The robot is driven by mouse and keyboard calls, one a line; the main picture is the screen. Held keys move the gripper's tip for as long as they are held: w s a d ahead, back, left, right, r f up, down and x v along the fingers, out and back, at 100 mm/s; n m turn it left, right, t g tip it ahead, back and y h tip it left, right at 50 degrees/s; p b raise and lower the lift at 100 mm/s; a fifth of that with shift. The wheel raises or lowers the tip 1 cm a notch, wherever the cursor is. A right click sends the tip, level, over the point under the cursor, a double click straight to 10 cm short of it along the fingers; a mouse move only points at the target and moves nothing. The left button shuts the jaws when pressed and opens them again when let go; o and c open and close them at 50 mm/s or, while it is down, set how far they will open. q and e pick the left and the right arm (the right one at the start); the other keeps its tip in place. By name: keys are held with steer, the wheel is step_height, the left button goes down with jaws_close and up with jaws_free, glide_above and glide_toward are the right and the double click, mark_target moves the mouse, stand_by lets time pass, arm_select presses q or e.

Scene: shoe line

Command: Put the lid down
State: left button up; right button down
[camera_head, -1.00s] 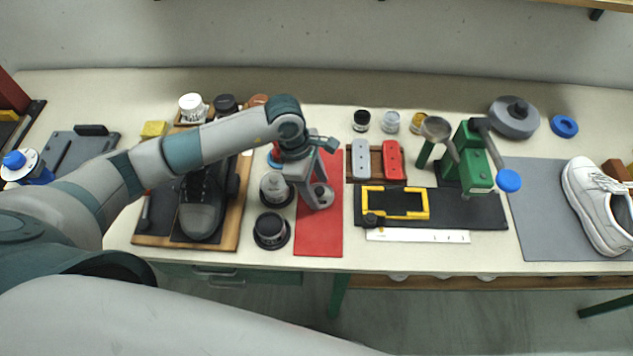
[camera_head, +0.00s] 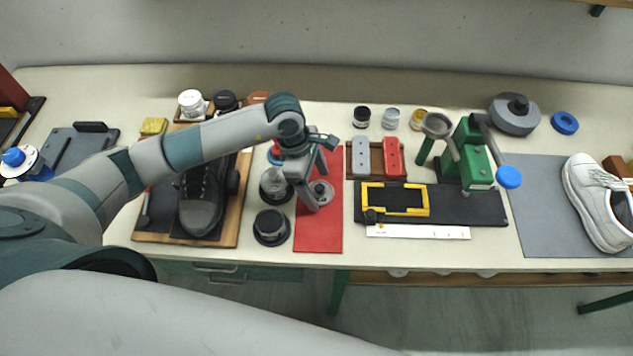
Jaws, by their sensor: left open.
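My left gripper (camera_head: 318,200) points down over the red mat (camera_head: 318,238), with its jaws open. A round grey lid (camera_head: 322,192) is at its fingertips, over the mat. The lid seems to lie on the mat, though the fingers partly cover it and I cannot tell whether they touch it. A jar with a pale top (camera_head: 274,184) stands just left of the gripper, partly hidden by it. A dark round jar (camera_head: 271,227) stands in front of that one. My right gripper is not in view.
A dark shoe (camera_head: 203,205) lies on a wooden board at left. Right of the mat are a tray with grey and red blocks (camera_head: 393,157), a yellow frame (camera_head: 428,203) and a green press (camera_head: 474,160). The mat's front part is clear.

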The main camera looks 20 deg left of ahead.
arm_select(q)
steer(key=shift+a+r+b, duration=0.15)
steer(key=shift+r+b, duration=0.3)
steer(key=shift+r, duration=0.15)
steer(key=b+v, duration=0.4)
steer(key=v, duration=0.7)
steer(key=shift+b, duration=0.3)
